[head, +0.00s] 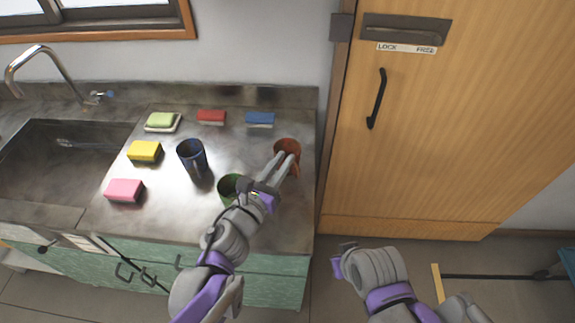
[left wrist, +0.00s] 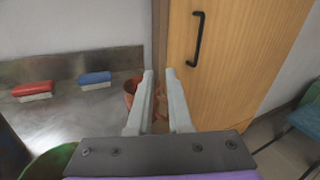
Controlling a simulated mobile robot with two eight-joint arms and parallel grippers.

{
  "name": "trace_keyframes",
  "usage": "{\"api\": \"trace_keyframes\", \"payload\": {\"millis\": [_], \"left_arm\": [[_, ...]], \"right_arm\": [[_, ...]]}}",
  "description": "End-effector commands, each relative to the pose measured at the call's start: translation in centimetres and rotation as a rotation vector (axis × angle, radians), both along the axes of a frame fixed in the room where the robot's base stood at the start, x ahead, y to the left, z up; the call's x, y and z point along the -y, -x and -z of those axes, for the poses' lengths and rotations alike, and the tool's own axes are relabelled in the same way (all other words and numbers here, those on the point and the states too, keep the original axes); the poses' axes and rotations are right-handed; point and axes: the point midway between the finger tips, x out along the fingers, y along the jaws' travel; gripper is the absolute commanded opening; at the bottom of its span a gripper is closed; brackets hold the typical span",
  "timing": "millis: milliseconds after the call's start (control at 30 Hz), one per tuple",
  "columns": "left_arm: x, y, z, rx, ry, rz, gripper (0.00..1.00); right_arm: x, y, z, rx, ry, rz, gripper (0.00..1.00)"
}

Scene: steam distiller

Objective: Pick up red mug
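The red mug (head: 288,146) stands near the right end of the metal counter, its orange-red rim showing beyond my left gripper. My left gripper (head: 285,159) reaches over the counter with its fingertips at the mug and overlapping its near side. In the left wrist view the two pale fingers (left wrist: 160,78) are apart, with a gap between them. There the mug (left wrist: 129,88) shows partly left of the left finger and partly between the fingers. I cannot tell whether a finger touches it. My right gripper (head: 343,251) is low in front of the door, its fingers unclear.
A green mug (head: 227,186) stands beside my left wrist, and a blue mug (head: 191,155) is further left. The sink (head: 50,170) is left; a wooden door (head: 450,130) is right.

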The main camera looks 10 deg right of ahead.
Motion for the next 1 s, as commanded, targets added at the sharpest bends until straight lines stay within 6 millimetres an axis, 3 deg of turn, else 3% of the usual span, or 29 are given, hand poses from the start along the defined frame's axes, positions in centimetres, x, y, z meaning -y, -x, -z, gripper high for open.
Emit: {"api": "trace_keyframes", "payload": {"millis": [133, 533, 767, 1000], "left_arm": [[1.7, 0.7, 1.3, 0.082, -0.081, 0.065, 0.18], [1.7, 0.7, 8.7, 0.084, -0.084, 0.064, 0.18], [2.8, -0.6, 8.4, 0.085, -0.083, 0.065, 0.18], [5.4, -3.4, 8.4, 0.085, -0.082, 0.066, 0.18]], "right_arm": [[0.0, 0.1, 0.6, -0.002, 0.0, 0.0, 0.0], [0.0, 0.4, 2.8, -0.009, 0.0, 0.0, 0.0], [0.0, 0.3, 2.5, -0.008, 0.0, 0.0, 0.0], [0.0, 0.3, 2.3, -0.008, 0.0, 0.0, 0.0]]}}
